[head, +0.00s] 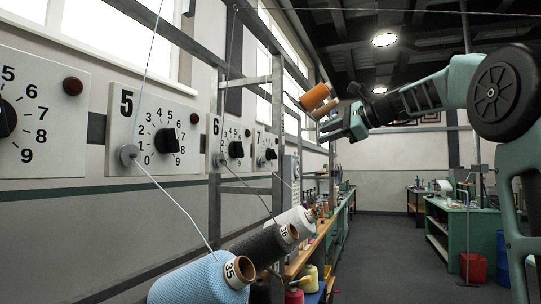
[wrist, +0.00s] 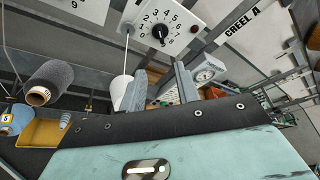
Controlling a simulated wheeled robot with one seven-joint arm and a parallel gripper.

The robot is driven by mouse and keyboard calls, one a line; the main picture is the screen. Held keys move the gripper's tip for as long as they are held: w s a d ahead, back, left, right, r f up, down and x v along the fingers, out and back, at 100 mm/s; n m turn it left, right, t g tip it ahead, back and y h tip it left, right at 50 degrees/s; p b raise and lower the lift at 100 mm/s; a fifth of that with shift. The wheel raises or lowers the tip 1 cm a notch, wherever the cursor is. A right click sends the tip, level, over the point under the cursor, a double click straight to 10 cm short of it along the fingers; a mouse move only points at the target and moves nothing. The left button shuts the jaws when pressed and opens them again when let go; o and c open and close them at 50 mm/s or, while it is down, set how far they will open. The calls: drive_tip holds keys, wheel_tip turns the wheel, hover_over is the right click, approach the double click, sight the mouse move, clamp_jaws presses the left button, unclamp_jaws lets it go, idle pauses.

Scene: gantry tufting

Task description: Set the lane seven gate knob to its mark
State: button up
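The lane seven gate plate (head: 260,133) is on the left wall in the head view, farthest of the numbered plates. Its dark knob (head: 270,154) sits on a dial too small to read. My gripper (head: 328,131) is raised right of the plate, apart from it. In the wrist view my gripper (wrist: 163,88) has two grey fingers spread with nothing held between them. Beyond them a white dial plate (wrist: 180,18) carries a dark knob (wrist: 160,32). Its lane number is not visible, and I cannot tell the pointer's mark or which mark is meant.
Gate plates five (head: 118,128) and six (head: 216,132) stand nearer. Yarn cones, including a blue one (head: 195,284), line the floor side below. Grey frame posts (head: 278,110) stand by plate seven. The aisle floor (head: 385,255) is clear.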

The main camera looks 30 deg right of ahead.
sight(272, 154)
drive_tip(key=p+x, duration=0.6)
drive_tip(key=x, duration=1.1)
drive_tip(key=shift+w, duration=0.15)
drive_tip(key=shift+d, duration=0.1)
clamp_jaws()
